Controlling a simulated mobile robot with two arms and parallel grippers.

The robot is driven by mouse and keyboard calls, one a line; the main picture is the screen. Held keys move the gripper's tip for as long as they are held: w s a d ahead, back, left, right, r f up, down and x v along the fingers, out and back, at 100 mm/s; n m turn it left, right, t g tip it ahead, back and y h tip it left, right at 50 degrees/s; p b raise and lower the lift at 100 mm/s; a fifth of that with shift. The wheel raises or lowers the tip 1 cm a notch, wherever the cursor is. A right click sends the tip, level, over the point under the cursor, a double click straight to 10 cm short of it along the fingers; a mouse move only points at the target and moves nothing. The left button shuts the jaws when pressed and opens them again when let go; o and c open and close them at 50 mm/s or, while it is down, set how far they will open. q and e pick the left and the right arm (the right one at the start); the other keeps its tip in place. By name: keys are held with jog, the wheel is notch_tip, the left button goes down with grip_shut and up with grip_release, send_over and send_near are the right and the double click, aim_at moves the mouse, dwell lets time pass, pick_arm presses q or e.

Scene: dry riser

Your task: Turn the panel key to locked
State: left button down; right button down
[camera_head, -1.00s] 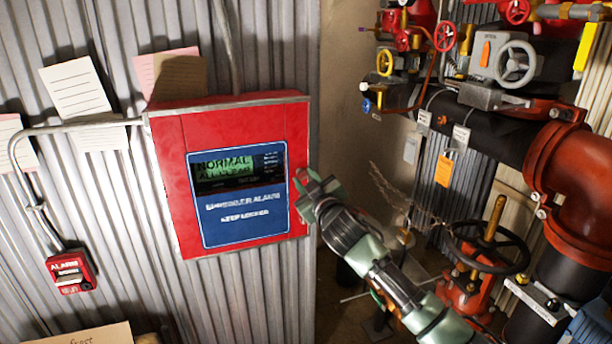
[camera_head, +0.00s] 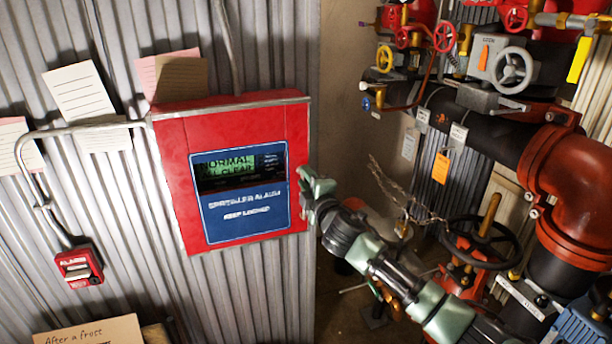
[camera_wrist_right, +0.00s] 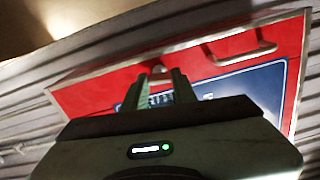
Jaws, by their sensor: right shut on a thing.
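The red alarm panel (camera_head: 175,185) hangs on the corrugated wall. Its blue face (camera_head: 222,228) reads "SPRINKLER ALARM KEEP LOCKED", under a green display showing "NORMAL". My right gripper (camera_head: 308,192) is at the panel's right edge, shut on the panel key. The key is mostly hidden by the fingers in the head view, so its angle cannot be read. In the right wrist view the fingers (camera_wrist_right: 158,90) reach to the red panel (camera_wrist_right: 105,90), with a small pale piece (camera_wrist_right: 158,70) between their tips. My left gripper is not in view.
A pale bar handle (camera_wrist_right: 240,55) stands out from the panel in the wrist view. Right of my arm are a dark handwheel (camera_head: 485,242), red pipework (camera_head: 570,190) and smaller valves. A red alarm call point (camera_head: 79,267) and paper notes (camera_head: 78,92) are on the wall at left.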

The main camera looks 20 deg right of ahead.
jog(key=shift+n, duration=0.7)
jog(key=c, duration=1.1)
grip_release()
jog(key=shift+s, duration=0.15)
jog(key=shift+s+d+b, duration=0.1)
jog(key=shift+s+b, duration=0.7)
jog(key=shift+s, duration=2.95)
